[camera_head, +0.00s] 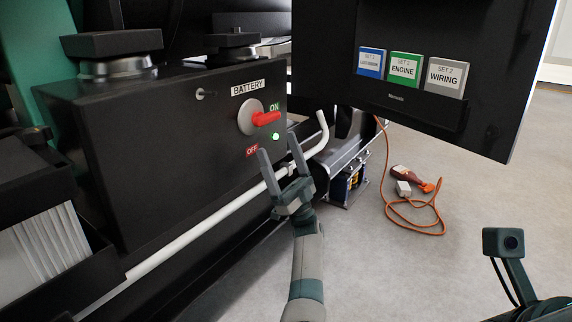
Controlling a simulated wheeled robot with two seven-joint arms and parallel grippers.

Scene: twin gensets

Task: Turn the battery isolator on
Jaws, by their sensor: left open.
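The battery isolator is a red handle (266,118) on a round grey plate (245,116), on the front of a black box (150,170) under a BATTERY label (247,88). The handle points right, just below the green ON label (274,107). The red OFF label (252,151) is below the plate. A small green lamp (276,136) beneath the handle looks lit. My left gripper (277,145) is open and empty, with its fingers pointing up, below the handle and apart from it. My right gripper cannot be made out.
A white rail (220,213) runs below the box and bends up at its right end. A black panel (330,75) with blue, green and grey binders (406,70) hangs at upper right.

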